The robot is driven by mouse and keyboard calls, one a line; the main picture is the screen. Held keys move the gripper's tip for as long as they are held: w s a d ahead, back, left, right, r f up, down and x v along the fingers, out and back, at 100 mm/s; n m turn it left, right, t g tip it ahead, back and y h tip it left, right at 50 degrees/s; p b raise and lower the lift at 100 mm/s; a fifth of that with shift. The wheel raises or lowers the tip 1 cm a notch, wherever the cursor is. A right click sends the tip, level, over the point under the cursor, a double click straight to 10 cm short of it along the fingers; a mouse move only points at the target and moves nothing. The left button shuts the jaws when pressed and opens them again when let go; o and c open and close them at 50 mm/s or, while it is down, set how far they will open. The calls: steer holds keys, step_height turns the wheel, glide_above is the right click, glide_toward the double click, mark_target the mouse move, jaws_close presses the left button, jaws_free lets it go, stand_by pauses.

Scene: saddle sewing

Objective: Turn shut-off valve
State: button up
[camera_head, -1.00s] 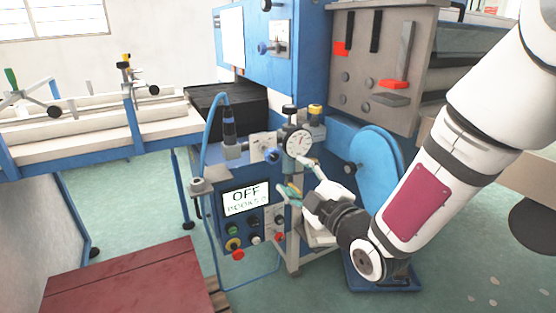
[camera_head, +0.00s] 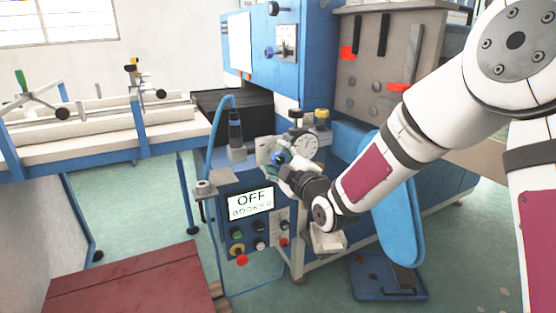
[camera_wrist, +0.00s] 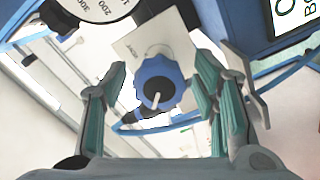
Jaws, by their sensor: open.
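The shut-off valve has a round blue knob (camera_wrist: 160,82) with a pale pointer line, set before a light label plate (camera_wrist: 150,48). In the wrist view, the knob lies between the two teal-padded fingers of my gripper (camera_wrist: 160,105), which is open, with a gap on each side of the knob. In the head view, my gripper (camera_head: 272,172) is at the front of the blue machine, just below the blue knob (camera_head: 279,157), and partly hides that area. I cannot tell whether a finger touches the knob.
A round dial gauge (camera_head: 304,146) sits right beside the valve, and its edge shows in the wrist view (camera_wrist: 95,8). A display reading OFF (camera_head: 248,203) and several buttons are below. A blue hose (camera_head: 214,125) rises at left.

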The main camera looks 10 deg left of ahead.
steer(key=c, duration=1.2)
steer(key=m+b, duration=0.3)
steer(key=m, duration=0.1)
steer(key=shift+m, duration=0.3)
steer(key=m+b, duration=0.1)
steer(key=m, duration=0.3)
steer(key=shift+d+b, duration=0.1)
steer(key=shift+b, duration=0.3)
steer(key=m, duration=0.5)
steer(key=shift+b, duration=0.3)
steer(key=shift+m, duration=2.2)
